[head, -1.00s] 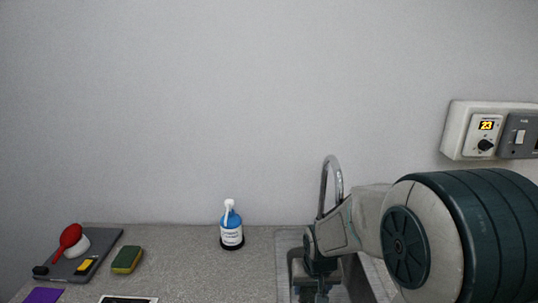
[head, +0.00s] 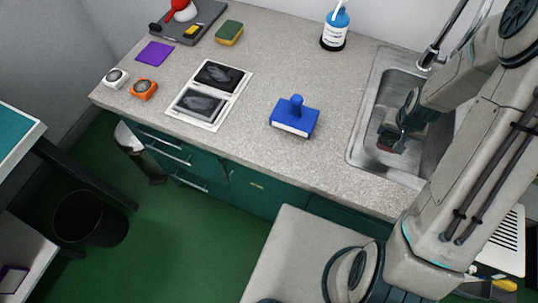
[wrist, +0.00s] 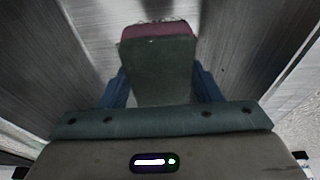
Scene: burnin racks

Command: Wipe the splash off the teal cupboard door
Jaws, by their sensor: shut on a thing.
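The teal cupboard doors (head: 254,190) are under the front edge of the counter, partly hidden by my own body. I cannot make out a splash on them from here. My gripper (head: 391,139) is down inside the sink, apart from the doors. In the wrist view my gripper (wrist: 161,88) is shut on a block, its blue fingers on both sides of it. This held block (wrist: 158,65) has a dark grey-green face and a dull pink-maroon far end, like a sponge. Its reddish end shows small in the head view (head: 386,149).
The steel sink (head: 360,140) with its tap (head: 430,55) surrounds my gripper. On the counter are a blue stamp (head: 294,118), a blue bottle (head: 335,28), a green-yellow sponge (head: 229,32) and picture cards (head: 208,93). Green floor and a dark bin (head: 90,218) lie left.

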